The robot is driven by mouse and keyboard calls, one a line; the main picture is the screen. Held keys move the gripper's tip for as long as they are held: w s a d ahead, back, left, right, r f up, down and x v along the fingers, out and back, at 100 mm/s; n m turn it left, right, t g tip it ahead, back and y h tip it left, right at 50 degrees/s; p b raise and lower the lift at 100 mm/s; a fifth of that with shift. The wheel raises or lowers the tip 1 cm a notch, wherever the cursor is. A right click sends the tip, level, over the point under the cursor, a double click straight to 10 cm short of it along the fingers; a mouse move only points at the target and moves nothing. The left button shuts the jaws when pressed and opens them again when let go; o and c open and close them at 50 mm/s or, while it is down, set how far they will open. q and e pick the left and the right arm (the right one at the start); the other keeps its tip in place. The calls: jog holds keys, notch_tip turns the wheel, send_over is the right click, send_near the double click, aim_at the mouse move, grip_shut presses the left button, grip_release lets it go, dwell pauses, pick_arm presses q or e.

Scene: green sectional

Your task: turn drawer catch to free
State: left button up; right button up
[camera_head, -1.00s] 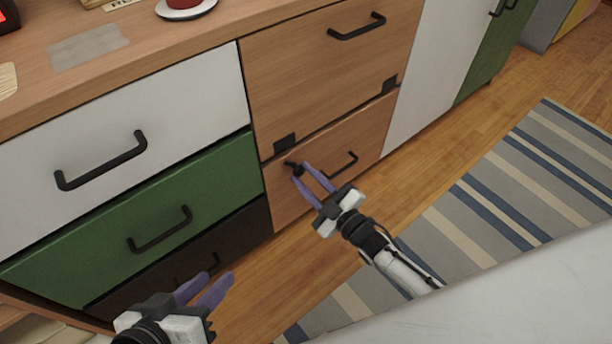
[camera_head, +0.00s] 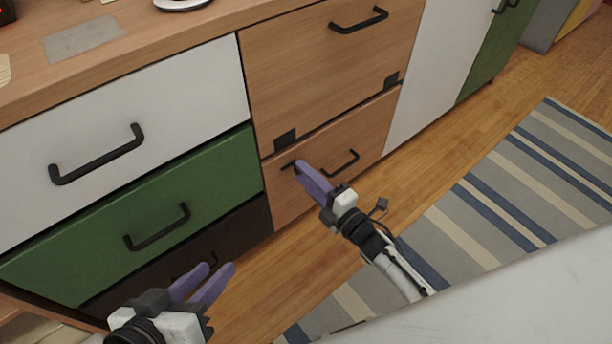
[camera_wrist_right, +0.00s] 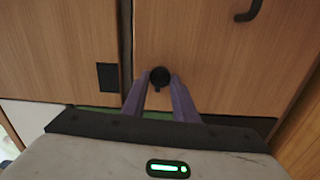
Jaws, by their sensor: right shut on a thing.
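The drawer catch (camera_head: 288,166) is a small black piece near the upper left corner of the lower wood drawer (camera_head: 367,130). In the right wrist view the catch (camera_wrist_right: 160,75) is a round black knob with a short tab pointing down in the picture. My right gripper (camera_head: 301,167) is at the drawer front, its purple fingers shut on the catch from either side. In the head view the fingers overlap and hide part of the catch. My left gripper (camera_head: 218,267) is open and empty, low in front of the dark drawer, away from the catch.
A black handle (camera_head: 341,163) is on the same drawer, right of the catch. A dark square plate (camera_head: 285,140) sits above the catch, on the upper wood front (camera_head: 330,75). White and green drawers (camera_head: 150,215) lie to the left. A striped rug (camera_head: 500,200) covers the floor at right.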

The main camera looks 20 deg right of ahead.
pick_arm(q)
jog(key=shift+d+r, duration=0.1)
jog(key=shift+r, duration=0.05)
pick_arm(e)
jog(key=shift+n, duration=0.5)
jog(key=o, duration=1)
pick_arm(q)
jog(key=shift+s, duration=0.1)
pick_arm(e)
jog(key=shift+s, duration=0.1)
pick_arm(q)
jog(key=f+p, duration=0.1)
jog(key=a+f, duration=0.1)
jog(key=g+y+p, duration=0.1)
jog(key=shift+s+a+f+p, duration=0.25)
jog(key=shift+a+f+p, duration=0.1)
jog(key=shift+a+f, duration=0.05)
pick_arm(e)
jog(key=v, duration=1)
jog(key=shift+s, duration=0.1)
pick_arm(q)
jog(key=shift+r, duration=0.1)
